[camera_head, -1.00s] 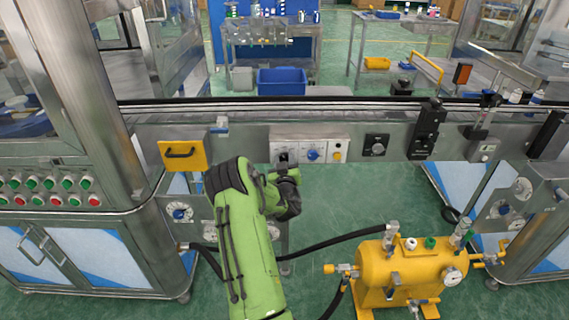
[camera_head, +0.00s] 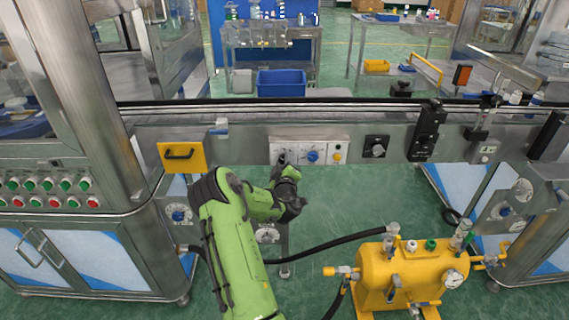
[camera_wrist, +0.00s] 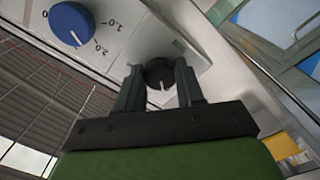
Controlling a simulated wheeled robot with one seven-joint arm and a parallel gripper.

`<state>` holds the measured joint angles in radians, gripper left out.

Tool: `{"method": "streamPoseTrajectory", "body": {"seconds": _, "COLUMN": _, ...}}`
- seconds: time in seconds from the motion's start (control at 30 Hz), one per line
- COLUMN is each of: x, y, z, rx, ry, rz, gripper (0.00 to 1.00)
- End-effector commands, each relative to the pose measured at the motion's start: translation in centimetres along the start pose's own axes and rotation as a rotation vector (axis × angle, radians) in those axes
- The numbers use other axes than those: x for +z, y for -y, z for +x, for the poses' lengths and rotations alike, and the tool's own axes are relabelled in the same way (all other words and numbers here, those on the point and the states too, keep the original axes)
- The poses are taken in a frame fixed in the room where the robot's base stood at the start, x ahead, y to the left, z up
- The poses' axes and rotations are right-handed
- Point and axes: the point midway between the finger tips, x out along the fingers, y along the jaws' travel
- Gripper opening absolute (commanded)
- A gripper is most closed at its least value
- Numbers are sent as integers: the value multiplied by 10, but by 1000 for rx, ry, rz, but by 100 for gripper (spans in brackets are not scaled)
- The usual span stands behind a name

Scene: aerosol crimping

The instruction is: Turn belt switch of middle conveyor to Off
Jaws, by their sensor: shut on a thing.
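The black belt switch knob (camera_wrist: 159,74), with a white pointer line, is on the grey-white control panel (camera_head: 334,144) of the middle conveyor. In the wrist view my gripper (camera_wrist: 160,84) has one finger on each side of the knob and is shut on it. In the head view my gripper (camera_head: 284,160) is at the left end of the panel and hides most of the knob. A blue dial (camera_wrist: 71,23) with printed numbers sits beside it; it also shows in the head view (camera_head: 313,156). The switch's Off marking cannot be read.
A yellow plate with a black handle (camera_head: 182,155) is on the conveyor side left of the panel. Another black knob (camera_head: 377,146) is to the right. A yellow tank (camera_head: 392,268) with valves and a black hose stands at lower right. Green floor is open under the conveyor.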

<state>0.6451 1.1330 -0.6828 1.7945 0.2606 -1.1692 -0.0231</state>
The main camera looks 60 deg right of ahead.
Motion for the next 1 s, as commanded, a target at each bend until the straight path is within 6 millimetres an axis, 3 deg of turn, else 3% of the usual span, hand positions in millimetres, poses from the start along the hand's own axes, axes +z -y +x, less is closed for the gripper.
{"method": "streamPoseTrajectory", "body": {"seconds": 0.43, "x": 0, "y": 0, "z": 0, "rx": -1, "ry": -1, "rz": -15, "gripper": 7}}
{"method": "streamPoseTrajectory", "body": {"seconds": 0.47, "x": 0, "y": 0, "z": 0, "rx": -1, "ry": -1, "rz": -15, "gripper": 39}}
{"method": "streamPoseTrajectory", "body": {"seconds": 0.6, "x": 0, "y": 0, "z": 0, "rx": -1, "ry": -1, "rz": -14, "gripper": 60}}
{"method": "streamPoseTrajectory", "body": {"seconds": 0.87, "x": 0, "y": 0, "z": 0, "rx": 0, "ry": 0, "rz": -12, "gripper": 63}}
{"method": "streamPoseTrajectory", "body": {"seconds": 1.0, "x": 1, "y": 0, "z": -11, "rx": 2, "ry": 2, "rz": -9, "gripper": 63}}
